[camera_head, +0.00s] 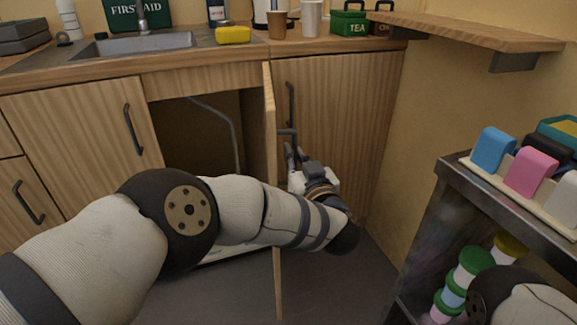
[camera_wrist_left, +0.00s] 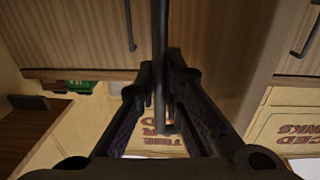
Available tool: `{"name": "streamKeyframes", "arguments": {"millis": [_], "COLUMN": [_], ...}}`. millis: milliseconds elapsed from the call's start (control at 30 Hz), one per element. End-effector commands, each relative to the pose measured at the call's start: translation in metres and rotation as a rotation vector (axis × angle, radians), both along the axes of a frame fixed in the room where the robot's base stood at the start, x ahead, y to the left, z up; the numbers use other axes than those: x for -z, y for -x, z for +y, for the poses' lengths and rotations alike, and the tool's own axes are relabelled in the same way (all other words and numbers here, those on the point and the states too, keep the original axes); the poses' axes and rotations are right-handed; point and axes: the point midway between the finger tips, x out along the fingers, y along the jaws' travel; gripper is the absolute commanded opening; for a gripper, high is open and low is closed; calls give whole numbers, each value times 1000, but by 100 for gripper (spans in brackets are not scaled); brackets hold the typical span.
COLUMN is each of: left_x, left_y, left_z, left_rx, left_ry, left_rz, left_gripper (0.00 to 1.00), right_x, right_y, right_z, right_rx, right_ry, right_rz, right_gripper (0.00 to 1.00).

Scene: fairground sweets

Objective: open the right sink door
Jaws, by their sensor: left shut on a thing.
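The right sink door (camera_head: 269,110) stands swung out from the cabinet front, seen almost edge-on in the head view. The dark cupboard space below the sink (camera_head: 200,130) shows to its left, with a grey pipe inside. The door's dark bar handle (camera_head: 287,132) is on its right-hand face. My left gripper (camera_head: 291,155) is at that handle, its arm crossing in front of the door. In the left wrist view, the fingers (camera_wrist_left: 161,75) are shut on either side of the handle bar (camera_wrist_left: 160,30). My right gripper is out of view.
A closed cabinet door (camera_head: 340,130) with its own handle stands right of the opening. Another closed door (camera_head: 80,130) is to the left. A metal cart (camera_head: 450,180) with coloured items stands at right, near my right arm. Some grey floor between is clear.

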Motion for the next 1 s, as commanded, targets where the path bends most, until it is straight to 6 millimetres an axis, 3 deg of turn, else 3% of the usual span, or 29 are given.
{"name": "streamKeyframes", "arguments": {"millis": [433, 467, 500, 767, 867, 1000], "left_x": [0, 0, 0, 0, 0, 0], "left_y": [-2, -2, -2, -1, 7, 39], "left_z": [-1, -1, -1, -1, -6, -18], "left_rx": [-5, -5, -5, -5, -2, 1], "left_ry": [0, 0, 0, 0, 1, -1], "left_rz": [1, 1, 1, 0, 3, 3], "left_gripper": [0, 15, 18, 18, 18, 18], "right_x": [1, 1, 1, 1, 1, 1], "right_y": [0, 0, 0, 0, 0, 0], "right_z": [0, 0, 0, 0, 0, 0], "right_rx": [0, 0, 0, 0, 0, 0], "right_ry": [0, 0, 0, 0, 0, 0], "right_rz": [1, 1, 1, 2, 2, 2], "right_gripper": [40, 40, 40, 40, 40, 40]}}
